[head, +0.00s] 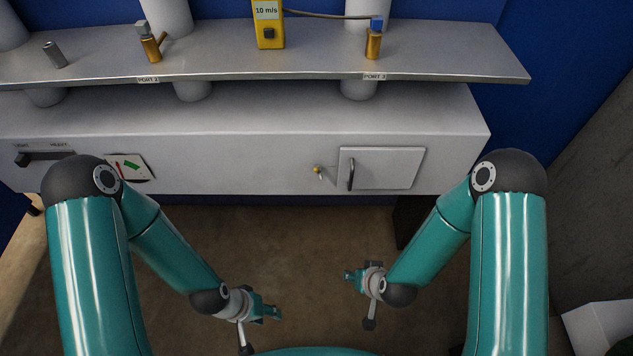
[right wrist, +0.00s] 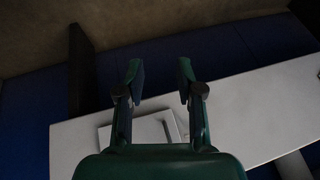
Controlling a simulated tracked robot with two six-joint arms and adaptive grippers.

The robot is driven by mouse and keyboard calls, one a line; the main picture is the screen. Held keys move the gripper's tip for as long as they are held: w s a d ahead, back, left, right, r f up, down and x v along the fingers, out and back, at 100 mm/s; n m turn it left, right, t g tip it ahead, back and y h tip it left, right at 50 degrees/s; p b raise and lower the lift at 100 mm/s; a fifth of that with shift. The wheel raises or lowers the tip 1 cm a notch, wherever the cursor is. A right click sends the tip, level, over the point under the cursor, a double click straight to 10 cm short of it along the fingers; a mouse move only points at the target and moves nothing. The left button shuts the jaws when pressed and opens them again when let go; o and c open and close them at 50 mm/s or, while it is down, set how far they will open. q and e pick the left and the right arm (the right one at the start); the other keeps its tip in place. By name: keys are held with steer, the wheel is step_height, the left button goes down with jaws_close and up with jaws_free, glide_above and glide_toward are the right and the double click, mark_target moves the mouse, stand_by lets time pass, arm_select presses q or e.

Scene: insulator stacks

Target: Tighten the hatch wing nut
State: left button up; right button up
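The hatch (head: 385,168) is a closed-looking pale square door on the front of the white cabinet, with a dark upright handle (head: 351,174) near its left edge. A small brass-yellow piece, seemingly the wing nut (head: 318,170), sits just left of the hatch. My right gripper (head: 354,281) is in front of and below the hatch, well apart from it. In the right wrist view its two fingers (right wrist: 161,75) are spread with nothing between them; the hatch (right wrist: 150,128) shows partly behind the gripper. My left gripper (head: 268,312) is low and left of centre, touching nothing; its finger gap is unclear.
A metal shelf (head: 230,62) juts out above the cabinet (head: 240,150), carrying brass valves (head: 373,46) and a yellow meter (head: 268,25). A gauge plate (head: 130,167) and a lever slot (head: 45,157) are at left. The space between the grippers and cabinet looks clear.

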steer(key=w+a+f+n+t+h+b, duration=0.1)
steer(key=w+a+f+n+t+b, duration=0.1)
steer(key=w+a+t+b, duration=0.45)
steer(key=n+t+h+b, duration=0.2)
steer(key=n+t+b, duration=0.1)
steer(key=t, duration=0.4)
glide_toward(318, 176)
arm_select(q)
step_height(318, 176, down, 12)
arm_select(e)
steer(key=shift+g, duration=0.25)
steer(key=w, duration=1)
steer(key=shift+d+r, duration=0.1)
steer(key=shift+r, duration=0.2)
arm_select(q)
steer(key=shift+r, duration=0.1)
